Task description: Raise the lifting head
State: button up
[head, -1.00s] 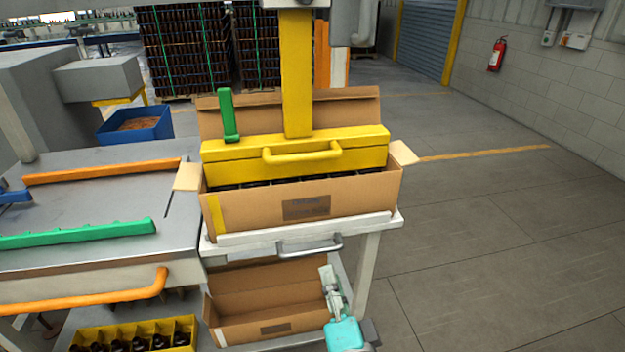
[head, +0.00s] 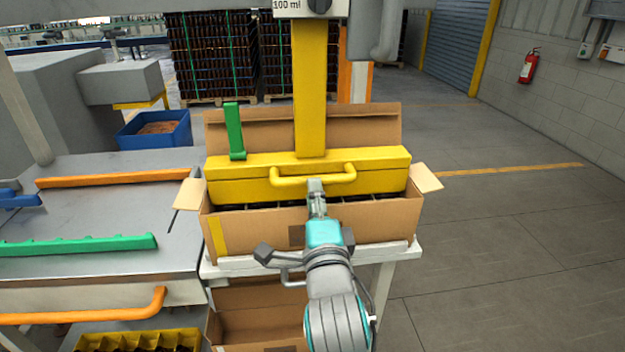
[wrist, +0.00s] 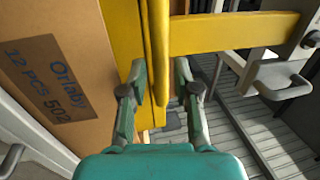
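The yellow lifting head (head: 235,180) sits low in an open cardboard box (head: 370,222), under a yellow column (head: 310,90). Its yellow front handle (head: 290,181) faces me. My gripper (head: 316,187) is at the middle of this handle in the head view. In the wrist view my gripper (wrist: 161,78) has its fingers apart, with the yellow handle bar (wrist: 157,40) showing between them. I cannot tell whether either finger touches it. The box's label shows at the left of the wrist view. Dark tops show in the narrow gap beneath the head.
A green lever (head: 234,130) stands at the head's left end. The box rests on a white stand (head: 235,267) with a grey handle. A metal table (head: 110,210) with orange and green rails is at the left. The floor at the right is clear.

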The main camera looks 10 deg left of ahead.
jog(key=shift+x, duration=2.15)
grip_shut()
